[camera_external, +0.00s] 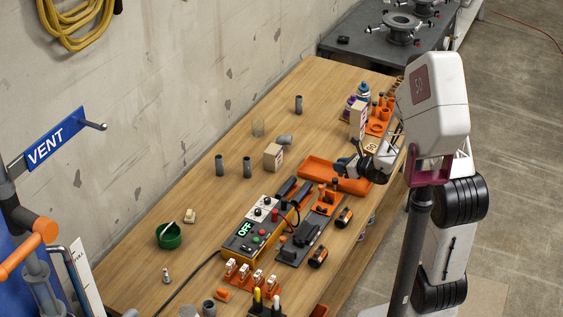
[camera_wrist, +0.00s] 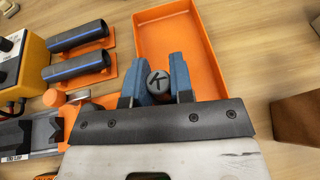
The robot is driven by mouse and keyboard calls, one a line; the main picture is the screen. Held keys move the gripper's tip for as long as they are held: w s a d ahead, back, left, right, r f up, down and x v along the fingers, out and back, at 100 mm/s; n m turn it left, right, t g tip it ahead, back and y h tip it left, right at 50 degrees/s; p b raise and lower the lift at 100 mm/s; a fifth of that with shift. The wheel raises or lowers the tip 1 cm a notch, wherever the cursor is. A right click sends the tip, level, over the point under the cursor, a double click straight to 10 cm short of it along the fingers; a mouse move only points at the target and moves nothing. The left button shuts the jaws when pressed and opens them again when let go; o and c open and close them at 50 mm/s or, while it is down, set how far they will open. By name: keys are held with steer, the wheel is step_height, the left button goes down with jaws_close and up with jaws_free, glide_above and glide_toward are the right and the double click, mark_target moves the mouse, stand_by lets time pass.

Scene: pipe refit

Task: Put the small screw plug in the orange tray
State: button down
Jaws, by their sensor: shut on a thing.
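The orange tray (camera_external: 318,172) lies on the wooden bench, and its inside looks empty where I can see it. It also fills the upper middle of the wrist view (camera_wrist: 180,38). My gripper (camera_external: 345,165) is above the tray in the external view. In the wrist view, my gripper's blue fingers (camera_wrist: 158,80) are shut on a dark round plug (camera_wrist: 159,83) with a letter K on its top. The plug appears over the tray's near part. The gripper hides the tray's near edge, and I cannot tell the plug's height above the tray floor.
Two dark pipes (camera_wrist: 80,37) lie in orange holders left of the tray. A yellow control box (camera_external: 262,222) reads OFF. A wooden block (camera_external: 273,156) stands left of the tray, and another (camera_external: 358,118) behind it.

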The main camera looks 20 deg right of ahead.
steer(key=shift+w+a+f, duration=0.1)
steer(key=shift+w+a, duration=0.05)
steer(key=shift+w, duration=1.55)
steer(key=shift+f, duration=0.1)
steer(key=shift+f, duration=1.7)
steer(key=shift+f, duration=0.1)
steer(key=c, duration=1)
jaws_free()
steer(key=shift+s+r, duration=0.1)
steer(key=shift+r, duration=0.1)
steer(key=shift+v, duration=5.95)
